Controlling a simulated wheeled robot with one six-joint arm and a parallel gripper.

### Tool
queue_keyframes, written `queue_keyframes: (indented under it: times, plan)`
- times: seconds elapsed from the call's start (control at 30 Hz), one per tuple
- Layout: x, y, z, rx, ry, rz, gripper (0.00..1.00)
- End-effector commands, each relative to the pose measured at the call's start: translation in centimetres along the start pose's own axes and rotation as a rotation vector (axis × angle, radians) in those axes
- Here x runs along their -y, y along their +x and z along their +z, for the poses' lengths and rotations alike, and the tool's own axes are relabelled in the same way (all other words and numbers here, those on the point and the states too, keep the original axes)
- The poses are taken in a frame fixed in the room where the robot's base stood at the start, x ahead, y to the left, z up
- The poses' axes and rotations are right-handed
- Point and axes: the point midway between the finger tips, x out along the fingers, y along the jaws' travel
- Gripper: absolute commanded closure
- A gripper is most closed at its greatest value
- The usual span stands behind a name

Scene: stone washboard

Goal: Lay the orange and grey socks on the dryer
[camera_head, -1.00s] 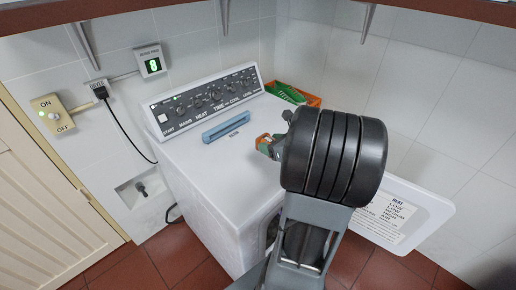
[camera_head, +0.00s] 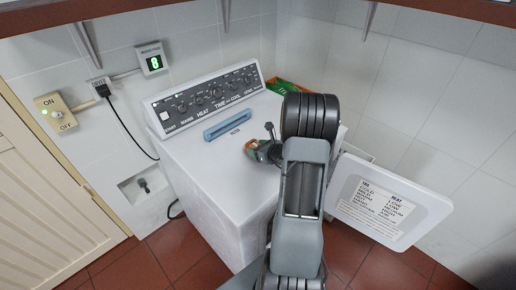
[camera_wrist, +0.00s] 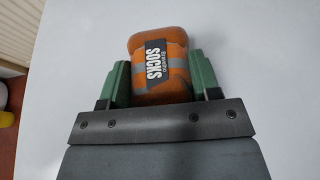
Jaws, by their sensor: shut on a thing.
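The orange and grey socks (camera_wrist: 160,70) are a rolled bundle with a dark "SOCKS" label, between the two green fingers of my gripper (camera_wrist: 160,80) in the wrist view. My gripper is shut on them. In the head view my gripper (camera_head: 260,150) and the orange socks (camera_head: 250,146) are over the white top of the dryer (camera_head: 205,165), right of its middle. I cannot tell whether the bundle touches the top.
A control panel (camera_head: 210,97) runs along the dryer's back edge, with a blue bar (camera_head: 228,126) before it. A green and orange box (camera_head: 285,87) stands at the back right corner. A white labelled door (camera_head: 390,205) sticks out at right. The top's left side is clear.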

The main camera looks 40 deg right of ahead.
Motion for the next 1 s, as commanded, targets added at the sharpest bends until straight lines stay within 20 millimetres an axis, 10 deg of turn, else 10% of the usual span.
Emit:
queue_keyframes:
  times: [0.53, 0.57, 0.6, 1.0]
  plan:
    - [0.02, 0.36, -0.92, 0.001, -0.001, 0.0, 0.67]
    - [0.01, 0.31, -0.81, 0.001, 0.0, 0.0, 0.41]
    - [0.01, 0.29, -0.76, 0.001, 0.0, 0.0, 0.37]
    - [0.02, 0.27, -0.74, 0.001, 0.0, 0.0, 0.17]
